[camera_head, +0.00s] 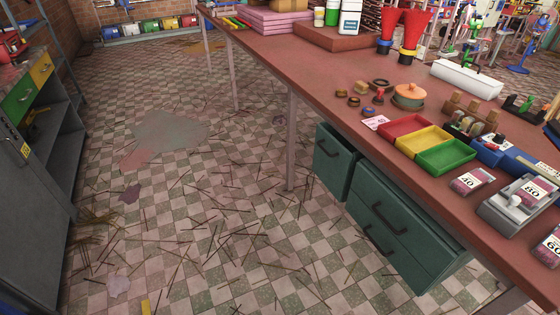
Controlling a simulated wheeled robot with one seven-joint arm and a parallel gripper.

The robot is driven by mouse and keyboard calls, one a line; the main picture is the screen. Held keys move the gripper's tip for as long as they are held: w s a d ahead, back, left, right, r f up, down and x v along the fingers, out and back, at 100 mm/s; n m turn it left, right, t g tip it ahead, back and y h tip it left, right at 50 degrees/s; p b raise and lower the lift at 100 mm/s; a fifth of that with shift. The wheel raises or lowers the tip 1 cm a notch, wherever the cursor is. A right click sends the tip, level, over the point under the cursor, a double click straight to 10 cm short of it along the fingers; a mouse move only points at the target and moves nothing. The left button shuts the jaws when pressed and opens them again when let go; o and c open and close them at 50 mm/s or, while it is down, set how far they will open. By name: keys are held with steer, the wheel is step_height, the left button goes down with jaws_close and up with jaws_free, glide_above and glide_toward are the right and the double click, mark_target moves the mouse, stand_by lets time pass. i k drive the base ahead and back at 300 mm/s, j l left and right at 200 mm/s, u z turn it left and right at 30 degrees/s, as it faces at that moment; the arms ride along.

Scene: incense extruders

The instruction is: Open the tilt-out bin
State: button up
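A dark green cabinet unit hangs under the red-brown worktable. Its left front panel (330,158) has a dark handle near the top and stands apart from the drawers by a visible gap. To its right are two stacked green drawer fronts (385,222) with dark bar handles, which look shut. I cannot tell for sure which front is the tilt-out bin. A row of coloured bins (150,29) stands far off by the back wall, too small to judge. My gripper is not in view.
The worktable (330,75) holds red, yellow and green trays (424,141), red funnels (412,30) and a small scale (520,203). A grey cabinet (35,200) stands at left. The checkered floor between is open, strewn with thin sticks and stains. A table leg (292,140) stands beside the green unit.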

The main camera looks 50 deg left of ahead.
mark_target(340, 160)
steer(key=u, duration=1.35)
steer(key=i+j, duration=0.15)
steer(key=i, duration=0.2)
steer(key=i+j, duration=0.15)
steer(key=i, duration=0.2)
steer(key=z, duration=0.05)
